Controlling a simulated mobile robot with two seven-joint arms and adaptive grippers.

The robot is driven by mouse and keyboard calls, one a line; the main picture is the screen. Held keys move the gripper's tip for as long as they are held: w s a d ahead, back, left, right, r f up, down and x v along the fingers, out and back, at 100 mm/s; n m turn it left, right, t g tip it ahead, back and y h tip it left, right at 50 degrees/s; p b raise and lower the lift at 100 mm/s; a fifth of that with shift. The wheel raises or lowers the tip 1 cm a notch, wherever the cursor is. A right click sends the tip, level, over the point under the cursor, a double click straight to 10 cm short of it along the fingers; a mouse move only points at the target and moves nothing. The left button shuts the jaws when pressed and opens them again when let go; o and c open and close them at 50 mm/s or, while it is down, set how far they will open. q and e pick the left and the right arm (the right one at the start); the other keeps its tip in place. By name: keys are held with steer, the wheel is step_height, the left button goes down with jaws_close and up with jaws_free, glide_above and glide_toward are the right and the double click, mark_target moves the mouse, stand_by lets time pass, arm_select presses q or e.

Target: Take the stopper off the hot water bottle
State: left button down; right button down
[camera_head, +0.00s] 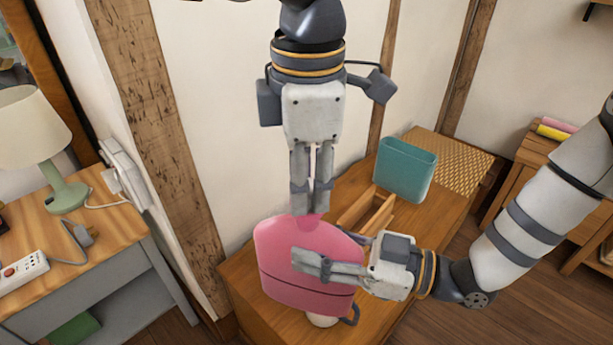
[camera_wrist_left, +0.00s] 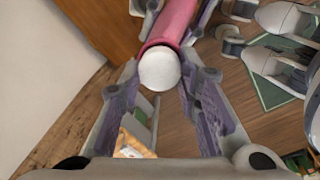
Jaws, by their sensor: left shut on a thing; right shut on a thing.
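The pink hot water bottle (camera_head: 290,245) stands upright over the wooden chest, with its neck at the top. My left gripper (camera_head: 311,208) comes down from above, its fingers closed at the neck. In the left wrist view, the round white stopper (camera_wrist_left: 160,68) sits between the left fingers, at the end of the pink neck (camera_wrist_left: 172,25). The stopper is hidden by the fingers in the head view. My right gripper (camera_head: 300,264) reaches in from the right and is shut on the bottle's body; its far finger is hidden.
On the wooden chest (camera_head: 260,318) are a teal container (camera_head: 405,170), a small wooden rack (camera_head: 362,210) and a woven mat (camera_head: 450,160). A white object (camera_head: 322,320) shows below the bottle. At left, a side table holds a lamp (camera_head: 62,195) and a power strip (camera_head: 22,272).

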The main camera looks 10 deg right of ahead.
arm_select(q)
steer(key=shift+r, duration=0.2)
steer(key=shift+r, duration=0.95)
steer(key=shift+r, duration=0.1)
